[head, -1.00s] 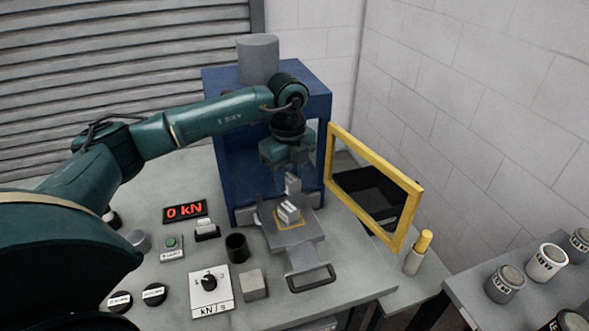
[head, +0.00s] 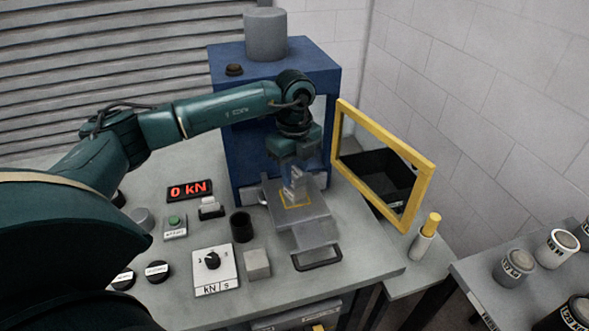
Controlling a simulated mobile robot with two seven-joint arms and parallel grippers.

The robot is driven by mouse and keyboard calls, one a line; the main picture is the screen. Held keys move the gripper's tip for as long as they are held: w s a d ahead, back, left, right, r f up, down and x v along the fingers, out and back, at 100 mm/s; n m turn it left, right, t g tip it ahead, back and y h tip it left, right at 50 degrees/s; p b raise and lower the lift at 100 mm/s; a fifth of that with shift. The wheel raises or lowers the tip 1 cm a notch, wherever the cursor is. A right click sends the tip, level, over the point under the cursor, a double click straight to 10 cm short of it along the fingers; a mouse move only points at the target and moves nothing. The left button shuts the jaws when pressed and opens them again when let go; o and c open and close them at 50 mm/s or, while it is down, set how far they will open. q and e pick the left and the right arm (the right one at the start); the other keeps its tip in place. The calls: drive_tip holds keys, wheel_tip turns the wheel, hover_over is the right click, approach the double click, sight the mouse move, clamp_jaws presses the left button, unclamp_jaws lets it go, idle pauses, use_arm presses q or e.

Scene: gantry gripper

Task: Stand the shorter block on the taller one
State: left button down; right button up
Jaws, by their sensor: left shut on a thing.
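My left gripper (head: 295,172) points down over the metal tray (head: 315,235) at the foot of the blue press. It is shut on a small light grey metal block (head: 293,193), which shows over the yellow square outline on the tray. The fingers partly cover this block, and I cannot tell whether it touches the tray or whether another block is under it. A plain grey block (head: 257,264) stands on the table to the front left of the tray, apart from the gripper. I cannot judge which block is taller. My right gripper is not in view.
The yellow-framed guard door (head: 427,185) stands open right of the tray. A yellow-capped bottle (head: 424,237) stands at right.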

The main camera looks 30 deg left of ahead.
use_arm(q)
drive_tip(key=shift+f, duration=0.35)
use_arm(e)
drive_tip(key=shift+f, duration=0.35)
use_arm(q)
drive_tip(key=shift+b, duration=0.3)
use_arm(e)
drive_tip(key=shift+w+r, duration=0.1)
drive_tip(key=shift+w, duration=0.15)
use_arm(q)
drive_tip(key=c, duration=1)
unclamp_jaws()
drive_tip(key=shift+o, duration=0.2)
drive_tip(key=shift+f, duration=0.1)
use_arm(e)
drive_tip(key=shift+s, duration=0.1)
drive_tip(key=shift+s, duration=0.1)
use_arm(q)
wheel_tip(320, 180, up, 13)
drive_tip(key=b, duration=0.1)
drive_tip(key=shift+b, duration=0.3)
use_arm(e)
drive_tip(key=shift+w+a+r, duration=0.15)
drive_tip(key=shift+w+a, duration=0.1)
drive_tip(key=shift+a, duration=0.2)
